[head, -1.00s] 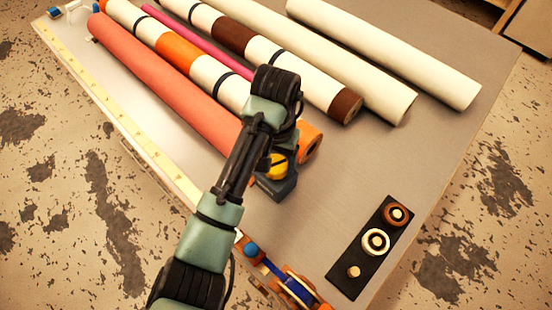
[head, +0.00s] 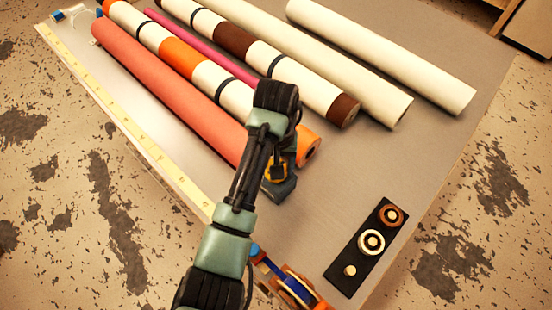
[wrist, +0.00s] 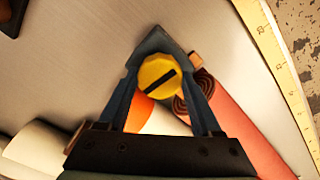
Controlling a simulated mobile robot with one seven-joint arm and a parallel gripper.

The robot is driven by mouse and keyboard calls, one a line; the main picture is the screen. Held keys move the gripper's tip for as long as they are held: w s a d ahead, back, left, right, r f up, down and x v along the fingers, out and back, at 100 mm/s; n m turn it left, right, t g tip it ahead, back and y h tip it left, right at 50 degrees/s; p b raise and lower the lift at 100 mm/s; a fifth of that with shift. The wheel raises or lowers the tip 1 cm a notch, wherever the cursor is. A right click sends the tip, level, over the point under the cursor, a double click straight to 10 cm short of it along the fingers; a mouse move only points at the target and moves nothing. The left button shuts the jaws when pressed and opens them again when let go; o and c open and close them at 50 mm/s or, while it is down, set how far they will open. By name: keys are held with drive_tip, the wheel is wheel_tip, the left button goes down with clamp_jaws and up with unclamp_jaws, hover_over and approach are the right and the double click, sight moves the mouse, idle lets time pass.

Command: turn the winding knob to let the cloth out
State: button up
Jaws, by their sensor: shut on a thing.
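The winding knob (wrist: 152,70) is yellow and round with a black line across its face. In the wrist view it sits between the blue-grey fingers of my gripper (wrist: 162,48), which are shut on it. The line slants from lower left to upper right. In the head view my gripper (head: 279,184) is low at the near end of the rolls, and only a little yellow shows past it. The salmon cloth roll (head: 165,88) and the striped roll with an orange end (head: 309,143) end beside the knob. My gripper hides how the knob joins a roll.
Pale rolls (head: 385,58) and a magenta roll (head: 195,42) lie further back on the grey table. A black strip with round pieces (head: 343,280) lies at lower right. A yellow ruler (head: 130,140) runs along the left edge. Bare table lies right of my gripper.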

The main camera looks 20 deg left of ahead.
drive_tip(key=n+p, duration=0.3)
drive_tip(key=n, duration=0.1)
drive_tip(key=shift+d+r+n, duration=0.1)
drive_tip(key=shift+r+n, duration=0.05)
drive_tip(key=shift+n, duration=0.15)
drive_tip(key=n+p, duration=0.2)
drive_tip(key=n, duration=0.3)
drive_tip(key=shift+p, duration=0.35)
drive_tip(key=n+p, duration=0.1)
drive_tip(key=n, duration=0.4)
drive_tip(key=shift+n, duration=0.4)
drive_tip(key=n+p, duration=0.1)
drive_tip(key=n, duration=0.3)
drive_tip(key=shift+n, duration=0.3)
drive_tip(key=n, duration=0.4)
drive_tip(key=shift+n, duration=0.3)
drive_tip(key=n, duration=0.4)
drive_tip(key=shift+p, duration=0.3)
drive_tip(key=n, duration=0.5)
drive_tip(key=shift+w+n, duration=0.1)
drive_tip(key=shift+n, duration=0.2)
drive_tip(key=shift+n+b, duration=0.75)
drive_tip(key=shift+n, duration=0.75)
